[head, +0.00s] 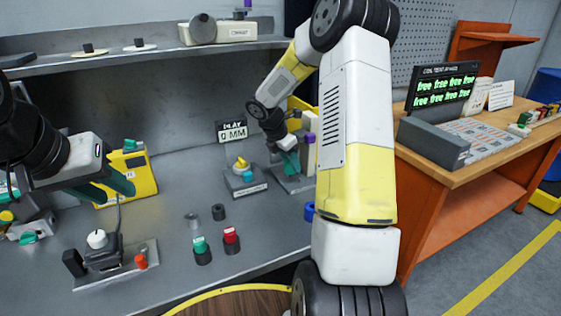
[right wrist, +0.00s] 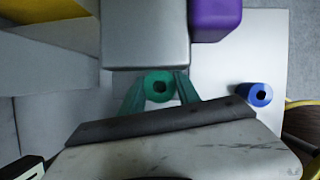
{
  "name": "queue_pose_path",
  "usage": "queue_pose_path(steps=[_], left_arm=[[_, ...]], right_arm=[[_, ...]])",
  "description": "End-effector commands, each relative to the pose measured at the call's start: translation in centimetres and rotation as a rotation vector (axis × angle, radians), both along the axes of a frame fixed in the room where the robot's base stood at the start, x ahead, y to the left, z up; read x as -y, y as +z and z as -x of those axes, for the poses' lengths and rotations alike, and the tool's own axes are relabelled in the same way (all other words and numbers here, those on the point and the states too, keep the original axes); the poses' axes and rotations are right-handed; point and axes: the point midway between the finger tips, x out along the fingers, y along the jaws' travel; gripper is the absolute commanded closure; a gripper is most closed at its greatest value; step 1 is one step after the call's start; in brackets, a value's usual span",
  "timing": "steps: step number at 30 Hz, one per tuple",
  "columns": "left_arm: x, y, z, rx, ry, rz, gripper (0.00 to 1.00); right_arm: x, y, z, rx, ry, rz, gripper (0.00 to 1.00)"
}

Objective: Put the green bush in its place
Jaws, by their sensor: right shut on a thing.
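The green bush (right wrist: 158,86) is a short green ring with a dark hole. In the right wrist view my right gripper (right wrist: 160,92) is shut on it, one green finger on each side. The bush is right at the edge of a grey block (right wrist: 145,35); I cannot tell whether they touch. In the head view my right gripper (head: 290,163) is low over a grey base plate (head: 297,184) at the back of the bench, and the bush is not clear there. My left gripper (head: 120,183) hangs over the left of the bench; its finger gap does not show.
A purple part (right wrist: 215,18) adjoins the grey block. A blue bush (right wrist: 254,95) lies to its right, also in the head view (head: 309,211). Green-topped (head: 201,247) and red-topped (head: 231,238) pieces stand at the front. A "PLAY 0 MM" display (head: 232,132) is behind.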

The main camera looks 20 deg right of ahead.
Motion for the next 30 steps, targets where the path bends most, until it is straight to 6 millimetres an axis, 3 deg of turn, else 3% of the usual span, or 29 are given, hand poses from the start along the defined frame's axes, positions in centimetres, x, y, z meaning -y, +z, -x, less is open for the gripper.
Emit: queue_pose_path(steps=[10,16,27,28,30], left_arm=[[0.0,0.0,0.0,0.0,0.0,0.0,0.64],[0.0,0.0,0.0,0.0,0.0,0.0,0.64],[0.0,0.0,0.0,0.0,0.0,0.0,0.64],[0.0,0.0,0.0,0.0,0.0,0.0,0.64],[0.0,0.0,0.0,0.0,0.0,0.0,0.64]], right_arm=[[2.8,-0.3,-1.5,0.0,-0.003,-0.001,1.0],[2.5,-3.6,-1.4,-0.002,0.001,-0.001,1.0],[2.5,-4.0,-1.4,0.0,0.0,0.0,1.0],[2.5,-4.0,-1.4,0.0,-0.001,0.0,0.56],[2.5,-4.0,-1.4,0.0,-0.001,0.0,0.42]])
